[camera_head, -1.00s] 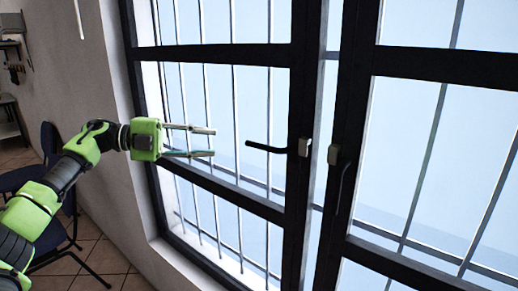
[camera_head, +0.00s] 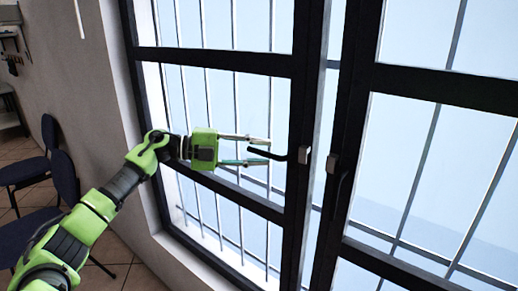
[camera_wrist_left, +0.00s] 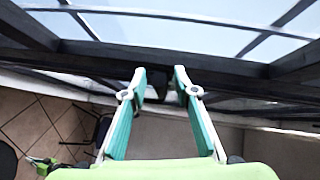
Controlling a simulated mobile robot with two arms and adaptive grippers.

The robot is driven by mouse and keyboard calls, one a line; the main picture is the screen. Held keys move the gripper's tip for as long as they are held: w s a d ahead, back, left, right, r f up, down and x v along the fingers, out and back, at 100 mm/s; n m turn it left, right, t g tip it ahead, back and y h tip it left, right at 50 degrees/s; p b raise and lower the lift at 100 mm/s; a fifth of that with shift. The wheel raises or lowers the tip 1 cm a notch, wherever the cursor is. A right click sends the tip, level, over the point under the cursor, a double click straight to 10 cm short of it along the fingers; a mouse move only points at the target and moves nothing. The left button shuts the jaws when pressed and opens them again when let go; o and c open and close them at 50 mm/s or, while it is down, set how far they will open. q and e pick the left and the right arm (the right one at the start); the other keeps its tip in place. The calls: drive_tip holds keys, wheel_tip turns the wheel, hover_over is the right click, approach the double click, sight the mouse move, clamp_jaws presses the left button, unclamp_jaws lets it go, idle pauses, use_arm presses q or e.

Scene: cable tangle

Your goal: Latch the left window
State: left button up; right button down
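The left window (camera_head: 292,190) has a dark frame, and a black lever handle (camera_head: 266,154) points left from a silver mount on its right stile. My left gripper (camera_head: 268,151) is open, its two fingers pointing right. In the head view its fingertips overlap the free end of the handle, one above and one at or below it. In the left wrist view the open gripper (camera_wrist_left: 159,72) has a dark piece, perhaps the handle (camera_wrist_left: 162,88), between or behind its fingertips. Whether it touches them I cannot tell. My right gripper is not in view.
The right window (camera_head: 350,130) stands beside the left one, with its black handle (camera_head: 337,190) hanging down. A gap shows between the two frames. Thin bars stand outside the glass. Dark blue chairs (camera_head: 35,235) stand on the tiled floor at the lower left.

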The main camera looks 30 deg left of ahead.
sight(294, 169)
use_arm(q)
drive_tip(key=shift+c, duration=0.8)
clamp_jaws()
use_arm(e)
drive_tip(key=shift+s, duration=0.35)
use_arm(q)
drive_tip(key=shift+f, duration=0.15)
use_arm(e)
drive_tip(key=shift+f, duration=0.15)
